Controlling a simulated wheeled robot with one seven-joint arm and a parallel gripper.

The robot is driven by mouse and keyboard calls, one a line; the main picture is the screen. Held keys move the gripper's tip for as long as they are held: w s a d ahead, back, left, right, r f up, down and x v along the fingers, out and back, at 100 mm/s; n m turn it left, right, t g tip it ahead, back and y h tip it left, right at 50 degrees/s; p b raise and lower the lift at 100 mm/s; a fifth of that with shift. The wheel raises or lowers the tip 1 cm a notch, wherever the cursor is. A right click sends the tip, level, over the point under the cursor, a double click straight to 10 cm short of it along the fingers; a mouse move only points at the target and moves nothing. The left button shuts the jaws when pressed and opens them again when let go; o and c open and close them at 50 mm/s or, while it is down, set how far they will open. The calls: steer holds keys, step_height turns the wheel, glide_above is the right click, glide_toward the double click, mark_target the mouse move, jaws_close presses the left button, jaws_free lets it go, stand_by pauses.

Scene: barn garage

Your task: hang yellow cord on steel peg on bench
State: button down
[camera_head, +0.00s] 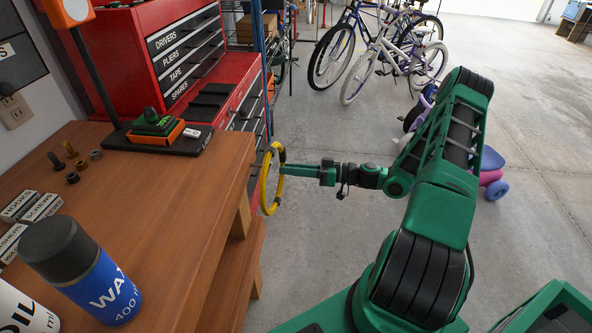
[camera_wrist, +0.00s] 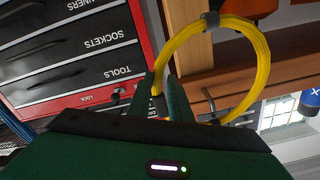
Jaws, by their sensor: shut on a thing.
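The yellow cord (camera_head: 264,194) is a round coil with dark bands. It hangs upright in the air just off the right edge of the wooden bench (camera_head: 190,190). My gripper (camera_head: 284,169) is shut on the coil's near side. In the wrist view the fingers (camera_wrist: 170,98) pinch the cord (camera_wrist: 262,62) at its left side, and the open ring extends right. A thin grey bent piece, perhaps the steel peg (camera_wrist: 209,101), shows through the ring against the bench. I cannot tell its distance from the coil. No peg is clear in the head view.
The bench top holds a spray can (camera_head: 105,285), several small boxes, dark metal pieces and a black stand (camera_head: 150,139). A red tool chest (camera_head: 185,60) stands behind the bench. Bicycles (camera_head: 385,50) stand farther back.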

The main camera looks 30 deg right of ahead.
steer(key=w+a+f, duration=0.3)
steer(key=a, duration=0.1)
stand_by(0.9)
steer(key=shift+a+f, duration=0.1)
steer(key=shift+f, duration=0.05)
stand_by(0.5)
steer(key=c, duration=1.5)
jaws_free()
steer(key=shift+c, duration=0.2)
